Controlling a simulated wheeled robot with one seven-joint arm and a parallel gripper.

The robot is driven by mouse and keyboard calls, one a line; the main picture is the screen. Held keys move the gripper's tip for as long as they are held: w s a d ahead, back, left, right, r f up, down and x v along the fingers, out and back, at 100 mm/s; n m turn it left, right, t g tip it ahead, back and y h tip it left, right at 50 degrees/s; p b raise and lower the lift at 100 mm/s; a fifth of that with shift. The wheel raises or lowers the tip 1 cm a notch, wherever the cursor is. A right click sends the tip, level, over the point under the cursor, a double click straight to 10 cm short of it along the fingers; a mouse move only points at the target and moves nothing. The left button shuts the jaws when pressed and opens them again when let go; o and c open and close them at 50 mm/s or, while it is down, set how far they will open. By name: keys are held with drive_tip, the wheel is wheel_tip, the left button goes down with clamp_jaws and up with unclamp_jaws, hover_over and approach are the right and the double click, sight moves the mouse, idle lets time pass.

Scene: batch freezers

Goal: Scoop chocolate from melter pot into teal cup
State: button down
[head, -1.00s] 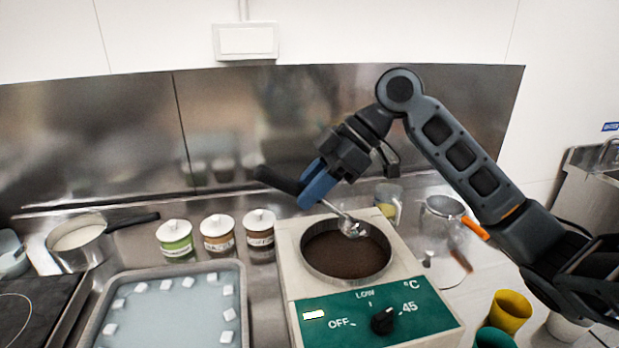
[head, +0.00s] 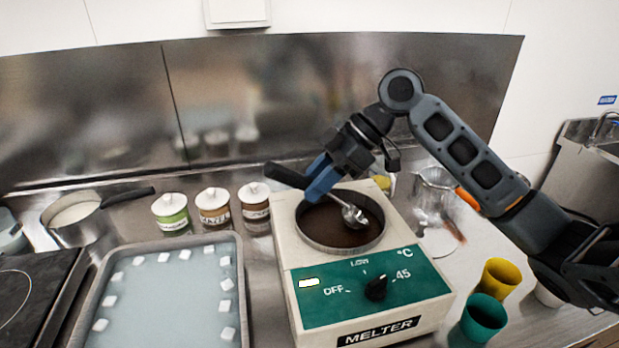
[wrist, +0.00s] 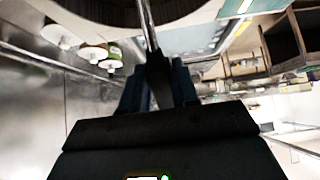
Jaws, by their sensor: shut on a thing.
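The melter (head: 300,245) is a cream box with a green front panel, and its round pot (head: 384,235) holds dark chocolate (head: 322,226). My gripper (head: 318,180) is shut on the dark handle of a metal scoop (head: 353,215), just above the pot's back left. The scoop's bowl is over the pot's right side, low, near the chocolate; I cannot tell if it touches. In the wrist view my gripper (wrist: 160,85) holds the handle, and the scoop's shaft (wrist: 147,25) runs up out of frame. The teal cup (head: 484,318) stands at the lower right, upright, in front of a yellow cup.
The yellow cup (head: 500,280) stands behind the teal cup. A tray (head: 240,285) with several white cubes lies left of the melter. Three lidded jars (head: 214,208) and a saucepan (head: 75,222) stand behind it. A clear jug (head: 437,190) stands behind the melter at right.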

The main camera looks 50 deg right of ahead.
sight(293, 173)
drive_tip(key=shift+s+d, duration=0.4)
drive_tip(key=shift+d, duration=0.2)
drive_tip(key=shift+s+d, duration=0.4)
drive_tip(key=shift+d, duration=0.2)
drive_tip(key=shift+w+a+f+g+h, duration=0.4)
drive_tip(key=shift+a+f+h, duration=0.1)
drive_tip(key=shift+f+h, duration=0.1)
drive_tip(key=shift+w+a+f+g+h, duration=0.25)
drive_tip(key=shift+a+f+g+h, duration=0.15)
drive_tip(key=shift+a+f+h, duration=0.15)
drive_tip(key=shift+w+a+r, duration=0.1)
drive_tip(key=shift+a+r, duration=0.05)
drive_tip(key=shift+r, duration=0.8)
drive_tip(key=shift+w+a+r, duration=0.1)
drive_tip(key=shift+w+r, duration=0.05)
drive_tip(key=shift+r, duration=0.75)
drive_tip(key=shift+w+a+r, duration=0.1)
drive_tip(key=shift+a+r, duration=0.05)
drive_tip(key=shift+r, duration=0.8)
drive_tip(key=shift+w+a+h, duration=0.1)
drive_tip(key=shift+a+h, duration=0.15)
drive_tip(key=shift+a, duration=0.05)
drive_tip(key=shift+w+a+g+h, duration=0.4)
drive_tip(key=shift+a+g+h, duration=0.15)
drive_tip(key=shift+h, duration=0.2)
drive_tip(key=shift+w+a+g+h, duration=0.4)
drive_tip(key=shift+a+g+h, duration=0.15)
drive_tip(key=shift+h, duration=0.2)
